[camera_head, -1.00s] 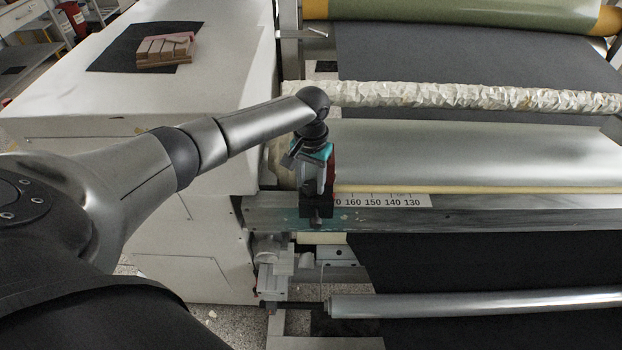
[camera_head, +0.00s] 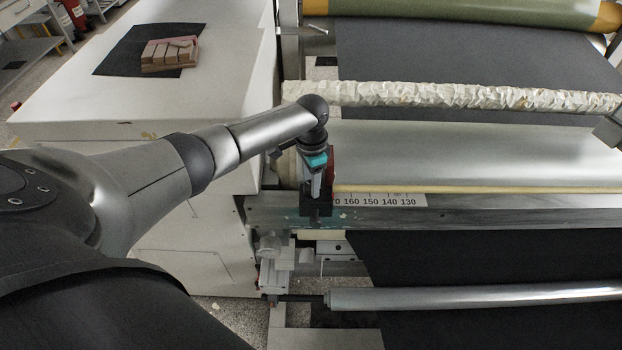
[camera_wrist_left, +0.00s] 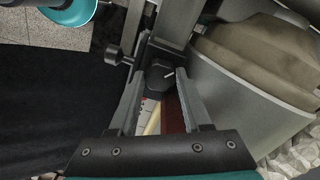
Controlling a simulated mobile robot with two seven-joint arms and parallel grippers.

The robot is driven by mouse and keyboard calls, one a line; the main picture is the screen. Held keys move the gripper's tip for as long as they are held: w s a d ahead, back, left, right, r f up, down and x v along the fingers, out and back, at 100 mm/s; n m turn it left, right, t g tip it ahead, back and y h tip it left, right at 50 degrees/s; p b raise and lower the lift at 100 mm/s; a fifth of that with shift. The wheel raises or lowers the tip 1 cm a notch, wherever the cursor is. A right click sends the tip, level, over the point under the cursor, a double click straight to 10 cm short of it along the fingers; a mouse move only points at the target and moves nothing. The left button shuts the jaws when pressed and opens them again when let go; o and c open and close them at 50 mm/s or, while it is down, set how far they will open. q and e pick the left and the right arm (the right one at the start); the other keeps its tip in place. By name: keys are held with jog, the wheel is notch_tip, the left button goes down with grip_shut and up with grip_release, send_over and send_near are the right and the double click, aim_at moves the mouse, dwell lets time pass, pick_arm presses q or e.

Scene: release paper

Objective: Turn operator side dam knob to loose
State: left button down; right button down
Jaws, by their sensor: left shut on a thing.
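The operator side dam (camera_head: 316,207), a black block with a dark red plate (camera_head: 331,163), sits on the metal rail near the left end of the roller. My left gripper (camera_head: 314,190) points down onto it and hides its top. In the left wrist view the dam's black knob (camera_wrist_left: 160,78) with a short white mark lies between the two fingers of my left gripper (camera_wrist_left: 163,85). The fingers are shut on the knob. The mark's exact setting is hard to read. My right gripper is not clearly in view.
A numbered scale (camera_head: 380,200) runs along the rail (camera_head: 480,218) to the right of the dam. The wide silver roller (camera_head: 470,150) lies behind, and a crinkled roll (camera_head: 440,96) beyond it. A white machine housing (camera_head: 190,90) stands left. A grey part (camera_head: 610,130) shows at the right edge.

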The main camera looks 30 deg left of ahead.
pick_arm(q)
jog(key=shift+w+m, duration=0.1)
jog(key=shift+m, duration=0.2)
jog(key=shift+c, duration=1.8)
grip_release()
notch_tip(320, 180, up, 15)
jog(key=shift+r+p, duration=0.2)
jog(key=shift+p, duration=0.25)
